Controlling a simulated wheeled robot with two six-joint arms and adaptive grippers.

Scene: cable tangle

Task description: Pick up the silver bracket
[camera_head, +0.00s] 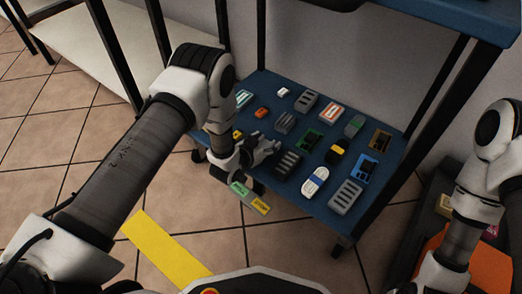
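Several grey slotted parts lie on the blue shelf (299,199), among them a lighter grey one (345,197) at its front right, one at the back (307,100) and a dark one (287,163) near the middle. I cannot tell which part is the silver bracket. My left gripper (259,168) is low over the shelf's front left edge, with its fingers spread apart. A grey shape at its far finger is too small to tell apart from the finger itself. My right arm shows at the right edge; its gripper is out of view.
A blue-and-white part (315,181), a green board (310,139) and a black-and-yellow part (337,154) lie close together on the shelf. Dark shelf posts and the upper blue shelf (450,15) bound the space. An orange bin (490,268) stands at the lower right.

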